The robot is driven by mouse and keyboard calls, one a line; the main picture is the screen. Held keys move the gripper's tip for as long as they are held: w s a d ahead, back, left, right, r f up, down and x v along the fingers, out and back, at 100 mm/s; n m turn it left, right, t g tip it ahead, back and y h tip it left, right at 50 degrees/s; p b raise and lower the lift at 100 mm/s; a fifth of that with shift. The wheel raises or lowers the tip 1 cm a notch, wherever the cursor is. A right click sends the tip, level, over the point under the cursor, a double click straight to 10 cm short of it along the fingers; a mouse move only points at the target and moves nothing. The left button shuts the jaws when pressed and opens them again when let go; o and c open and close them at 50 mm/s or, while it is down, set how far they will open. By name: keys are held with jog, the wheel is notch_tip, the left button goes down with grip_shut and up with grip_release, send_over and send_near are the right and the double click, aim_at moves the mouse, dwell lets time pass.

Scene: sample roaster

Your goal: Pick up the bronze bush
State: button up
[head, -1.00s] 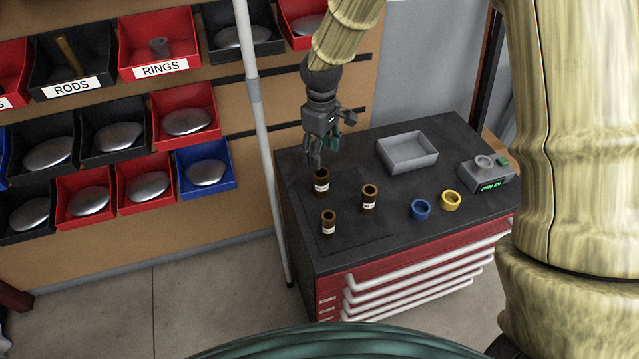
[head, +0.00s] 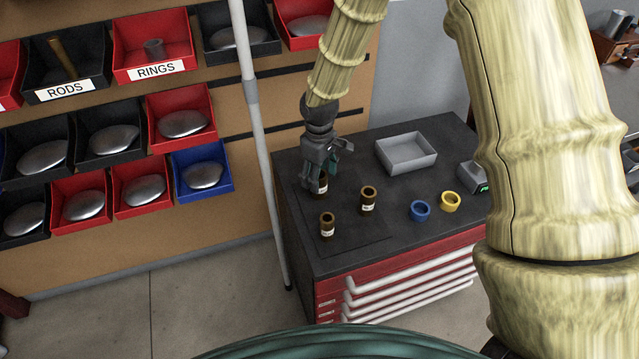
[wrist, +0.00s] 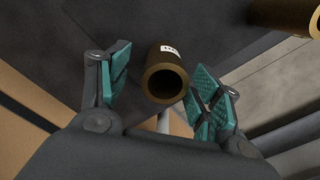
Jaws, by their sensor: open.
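Three brown-bronze bushes with white labels stand upright on the dark cabinet top. The back-left bush (head: 322,188) is partly hidden by my gripper (head: 319,182) in the head view. In the wrist view this bush (wrist: 166,72) shows its open bore and part of its label. It lies between my open teal-padded fingers, with a gap visible on both sides. A second bush (head: 368,200) stands to the right, and a third (head: 327,226) stands in front. Part of another bush (wrist: 290,14) shows at the wrist view's upper right. The labels are too small to read.
A blue ring (head: 420,211) and a yellow ring (head: 450,201) lie to the right. An empty grey tray (head: 432,164) sits behind them, and a grey device (head: 470,178) is partly hidden by my arm. A pale pole (head: 260,150) stands left of the cabinet (head: 400,265).

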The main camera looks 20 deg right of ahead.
aim_at(320, 184)
jog(key=shift+s+f, duration=0.15)
jog(key=shift+f, duration=0.8)
jog(key=shift+s+f, duration=0.1)
jog(key=shift+f, duration=0.85)
grip_shut()
